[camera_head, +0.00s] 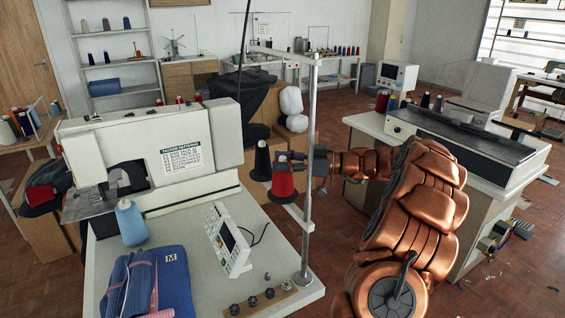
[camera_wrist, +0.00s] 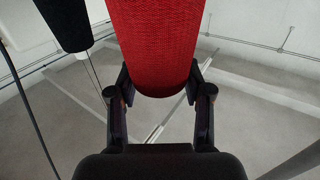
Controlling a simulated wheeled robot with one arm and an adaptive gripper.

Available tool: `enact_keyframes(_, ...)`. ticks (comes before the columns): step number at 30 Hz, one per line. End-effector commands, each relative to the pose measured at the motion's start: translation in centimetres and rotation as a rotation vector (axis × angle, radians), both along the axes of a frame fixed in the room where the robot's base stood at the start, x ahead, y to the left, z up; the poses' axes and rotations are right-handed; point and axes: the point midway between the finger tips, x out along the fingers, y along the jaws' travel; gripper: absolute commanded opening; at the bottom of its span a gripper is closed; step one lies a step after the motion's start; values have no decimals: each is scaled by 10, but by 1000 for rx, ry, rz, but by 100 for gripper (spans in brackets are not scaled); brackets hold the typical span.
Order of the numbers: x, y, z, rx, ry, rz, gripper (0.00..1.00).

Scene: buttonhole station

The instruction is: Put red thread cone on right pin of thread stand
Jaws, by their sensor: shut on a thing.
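The red thread cone (camera_head: 283,184) is at the thread stand (camera_head: 309,150), right beside the black cone (camera_head: 262,162). My gripper (camera_head: 290,160) comes in from the right past the pole and is shut on the red cone's upper part. In the wrist view the red cone (camera_wrist: 155,40) lies between my two fingers (camera_wrist: 160,82), with the black cone (camera_wrist: 64,20) to its left and apart from it. The right pin is hidden, and I cannot tell whether the red cone is on it or just above it.
The stand's upright pole is close to my wrist. A light blue cone (camera_head: 131,223), folded blue cloth (camera_head: 172,280), a control panel (camera_head: 229,240) and a strip with several knobs (camera_head: 262,300) are on the sewing machine table. Another machine (camera_head: 460,140) stands at right.

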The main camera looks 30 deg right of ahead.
Motion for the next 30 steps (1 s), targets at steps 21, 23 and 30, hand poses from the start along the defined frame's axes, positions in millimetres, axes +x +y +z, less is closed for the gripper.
enact_keyframes(21, 0, 0, -5, 0, -1, 0, 0)
enact_keyframes(23, 0, 0, -4, 1, -1, 0, 55)
enact_keyframes(30, 0, 0, -5, 0, 0, 0, 79)
